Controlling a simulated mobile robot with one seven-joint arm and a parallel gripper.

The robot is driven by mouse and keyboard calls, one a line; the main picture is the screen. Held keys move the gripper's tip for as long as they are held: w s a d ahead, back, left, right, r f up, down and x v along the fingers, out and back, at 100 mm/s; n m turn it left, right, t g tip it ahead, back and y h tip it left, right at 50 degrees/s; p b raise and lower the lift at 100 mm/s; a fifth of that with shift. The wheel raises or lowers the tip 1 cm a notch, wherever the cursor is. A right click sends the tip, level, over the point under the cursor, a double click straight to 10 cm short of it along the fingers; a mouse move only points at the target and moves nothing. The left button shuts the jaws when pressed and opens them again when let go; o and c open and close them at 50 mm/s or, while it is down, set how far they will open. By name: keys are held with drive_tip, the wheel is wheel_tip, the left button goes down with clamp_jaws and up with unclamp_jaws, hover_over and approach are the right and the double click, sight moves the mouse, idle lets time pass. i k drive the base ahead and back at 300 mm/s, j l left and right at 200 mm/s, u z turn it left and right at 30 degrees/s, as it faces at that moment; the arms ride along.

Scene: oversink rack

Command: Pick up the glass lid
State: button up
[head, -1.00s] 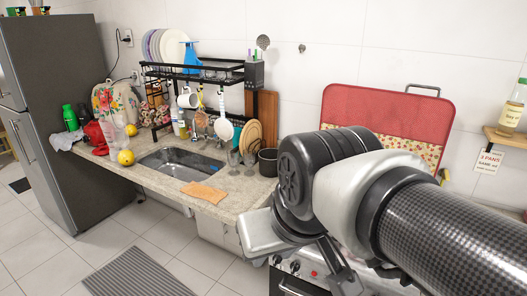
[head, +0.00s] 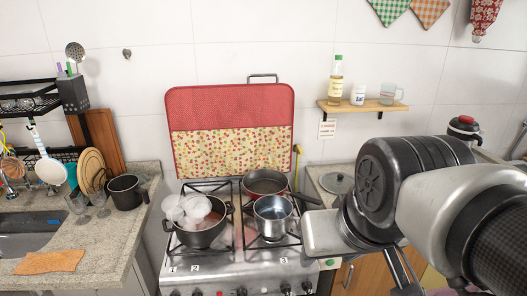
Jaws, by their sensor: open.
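A round lid with a dark knob (head: 338,182) lies on the counter to the right of the stove. It looks grey and is small in the head view, and I take it for the glass lid. My gripper (head: 403,278) is at the lower right of the head view, nearer the camera and lower in the picture than the lid. It is open and appears empty, apart from the lid. Its fingertips are partly cut off by the bottom edge, and my arm covers the counter to the right of the lid.
The stove (head: 222,270) carries a black pot (head: 203,235), a steel saucepan (head: 273,217) and a frying pan (head: 266,182). A wall shelf (head: 345,106) holds a bottle, a jar and a glass mug above the lid. The sink counter (head: 105,232) is at left.

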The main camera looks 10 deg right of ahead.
sight(337, 183)
drive_tip(key=z, duration=0.6)
drive_tip(key=i+l+u, duration=0.15)
drive_tip(key=l, duration=0.6)
drive_tip(key=l+u, duration=0.15)
drive_tip(key=l, duration=0.65)
drive_tip(key=i+l+u, duration=0.35)
drive_tip(key=i+l, duration=0.5)
drive_tip(key=i, duration=0.05)
